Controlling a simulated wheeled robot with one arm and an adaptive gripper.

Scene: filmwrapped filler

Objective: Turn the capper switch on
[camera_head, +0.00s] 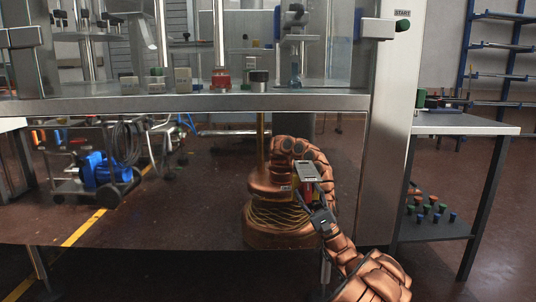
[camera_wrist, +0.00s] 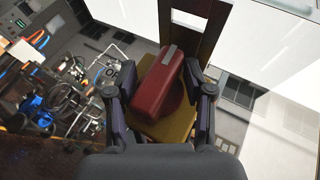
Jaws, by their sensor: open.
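In the wrist view, a red switch handle (camera_wrist: 168,88) with a grey strip near its upper end sits over a yellow base plate (camera_wrist: 165,131). The handle is tilted, its upper end to the right. My gripper (camera_wrist: 162,92) is open, with one dark finger on each side of the handle. I cannot tell whether either finger touches it. The lower part of the switch is hidden behind my gripper's body. In the head view, the end of my copper-coloured arm is below the machine's deck, and the switch there is too small and covered to make out clearly.
The machine deck (camera_head: 200,103) carries several small blocks above my arm. A steel post (camera_head: 393,150) stands to the right. A side table (camera_head: 465,123) is beyond it. A cart with a blue motor (camera_head: 98,168) stands at the left. The front floor is partly clear.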

